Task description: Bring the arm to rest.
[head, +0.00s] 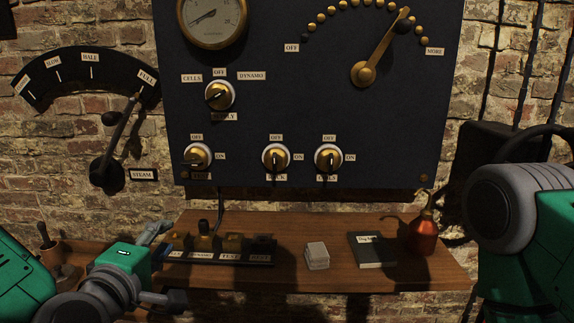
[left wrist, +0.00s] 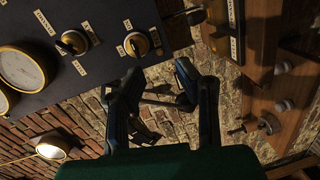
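My left gripper (head: 168,266) is at the lower left of the head view, in front of the left end of the wooden shelf (head: 330,272). Its fingers are spread, with nothing seen between them. In the left wrist view the two dark fingers (left wrist: 158,84) stand apart, with brick wall and the panel's edge behind them. My right arm (head: 520,215) comes in at the right edge of the head view. Its gripper is out of view.
A dark panel (head: 330,110) with knobs and a gauge hangs above the shelf. A steam lever (head: 118,145) is at left. The shelf bears a terminal block (head: 220,257), a pale block of cards (head: 317,257), a dark book (head: 371,252) and a red oil can (head: 423,236).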

